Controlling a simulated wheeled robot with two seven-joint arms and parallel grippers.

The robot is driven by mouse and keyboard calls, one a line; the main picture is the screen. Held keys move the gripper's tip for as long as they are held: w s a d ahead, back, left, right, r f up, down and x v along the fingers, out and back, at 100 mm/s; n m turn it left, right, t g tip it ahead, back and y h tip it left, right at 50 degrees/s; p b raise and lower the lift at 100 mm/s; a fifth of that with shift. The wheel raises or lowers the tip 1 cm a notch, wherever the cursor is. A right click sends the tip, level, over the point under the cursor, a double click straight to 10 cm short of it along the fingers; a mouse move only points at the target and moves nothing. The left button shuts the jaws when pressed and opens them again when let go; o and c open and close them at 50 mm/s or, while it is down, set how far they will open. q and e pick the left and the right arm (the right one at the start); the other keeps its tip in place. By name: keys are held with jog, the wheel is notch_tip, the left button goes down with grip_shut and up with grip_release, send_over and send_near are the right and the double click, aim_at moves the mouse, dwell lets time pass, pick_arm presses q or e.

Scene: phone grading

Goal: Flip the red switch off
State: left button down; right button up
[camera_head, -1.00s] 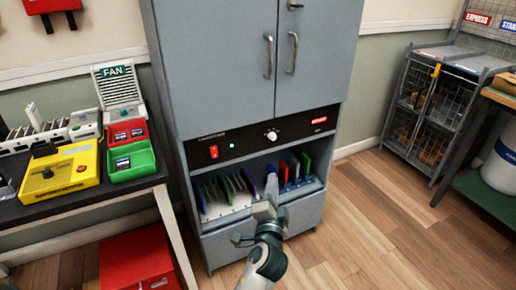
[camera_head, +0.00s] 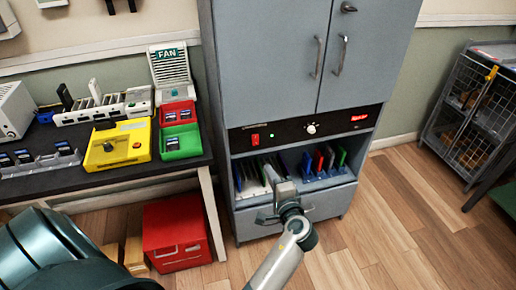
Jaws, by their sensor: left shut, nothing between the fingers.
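The red switch (camera_head: 255,140) sits at the left of the black control panel (camera_head: 290,132) on the grey cabinet (camera_head: 268,65). It looks lit red; its rocker position is too small to tell. A green light (camera_head: 270,135) shows just right of it. My left gripper (camera_head: 271,173) is shut and empty. In the picture it is below and slightly right of the switch, in front of the open shelf, and apart from the switch. It hides part of the shelf's contents. My right gripper is not in view.
A white knob (camera_head: 311,128) and a red lit display (camera_head: 359,117) are on the same panel. Cards stand in racks on the shelf below. A table (camera_head: 150,172) with a yellow box (camera_head: 118,145) and trays is at left, a red bin (camera_head: 176,232) beneath. A wire cage (camera_head: 478,115) stands at right.

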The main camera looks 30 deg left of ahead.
aim_at(255, 144)
pick_arm(q)
jog(key=shift+w+a, duration=0.1)
